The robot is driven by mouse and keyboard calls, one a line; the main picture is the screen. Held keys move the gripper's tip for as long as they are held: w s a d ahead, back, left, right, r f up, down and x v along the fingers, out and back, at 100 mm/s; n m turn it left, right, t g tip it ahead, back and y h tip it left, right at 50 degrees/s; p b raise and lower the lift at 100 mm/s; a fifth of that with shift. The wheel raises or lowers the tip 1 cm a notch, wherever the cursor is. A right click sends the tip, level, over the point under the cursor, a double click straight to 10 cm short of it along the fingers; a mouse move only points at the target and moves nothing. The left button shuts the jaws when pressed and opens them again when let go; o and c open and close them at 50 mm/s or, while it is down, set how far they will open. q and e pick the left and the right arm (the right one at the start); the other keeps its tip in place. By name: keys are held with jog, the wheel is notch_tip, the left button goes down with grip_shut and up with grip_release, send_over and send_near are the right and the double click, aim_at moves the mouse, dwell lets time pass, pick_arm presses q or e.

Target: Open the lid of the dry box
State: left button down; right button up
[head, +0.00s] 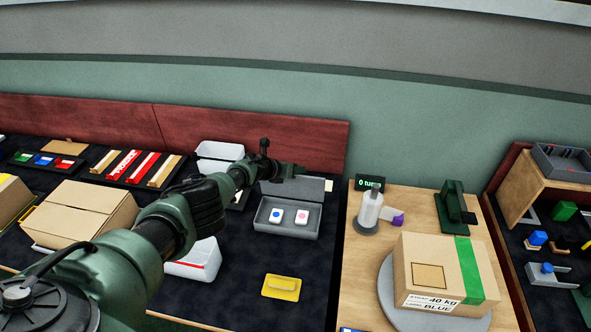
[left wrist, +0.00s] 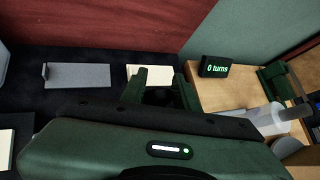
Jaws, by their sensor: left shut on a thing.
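A grey open box (head: 285,231), which looks like the dry box, sits on the dark mat. My left gripper (head: 299,171) is at the lid's upper edge and is shut on the lid. My right gripper is not in view.
White containers and a cardboard box (head: 88,210) are to the left. A red wall panel (head: 315,145) stands behind.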

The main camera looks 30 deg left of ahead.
pick_arm(q)
jog(key=shift+s+f, duration=0.35)
jog(key=shift+f, duration=0.25)
jog(key=c, duration=1.1)
grip_release()
jog(key=shift+r, duration=0.1)
jog(key=shift+s+r+p, duration=0.1)
jog(key=shift+r+p, duration=0.05)
jog(key=shift+p, duration=0.3)
jog(key=p+v, duration=0.1)
jog(key=p, duration=0.1)
jog(key=p+v, duration=0.2)
jog(key=p, duration=0.1)
jog(key=p+v, duration=0.2)
jog(key=shift+a+r, duration=0.25)
jog(key=shift+r, duration=0.2)
jog(key=shift+p+v, duration=0.4)
jog(key=shift+v, duration=0.45)
jog(key=shift+s+d+r, duration=0.1)
jog(key=shift+d, duration=0.05)
